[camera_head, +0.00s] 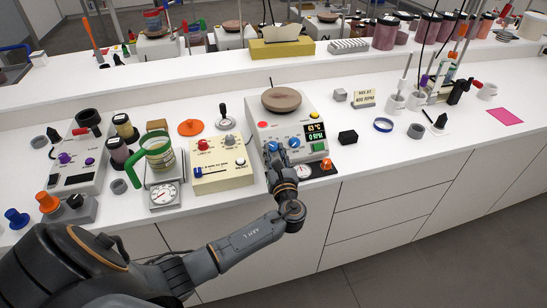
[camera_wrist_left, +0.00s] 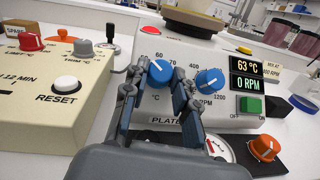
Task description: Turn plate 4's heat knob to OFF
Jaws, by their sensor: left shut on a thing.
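The hot plate (camera_head: 258,112) is a white box with a round brown top plate (camera_head: 281,99), and its display (camera_wrist_left: 246,76) reads 63 °C and 0 RPM. Its front label reads "PLATE", with the number hidden by my gripper. The blue heat knob (camera_wrist_left: 159,69), marked °C, sits on the left of its front panel, between my left fingertips. My left gripper (camera_wrist_left: 162,77) is shut on this knob; in the head view the hand (camera_head: 279,156) covers much of the panel. The blue RPM knob (camera_wrist_left: 210,82) is just right of my right-hand finger. My right gripper is not in view.
A cream timer box (camera_head: 222,178) with a red knob stands close on the left. A green-handled jug (camera_head: 160,155) is farther left. An orange knob (camera_wrist_left: 264,148) on a black base is at front right. A black block (camera_head: 348,137) and blue ring (camera_head: 383,125) lie right.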

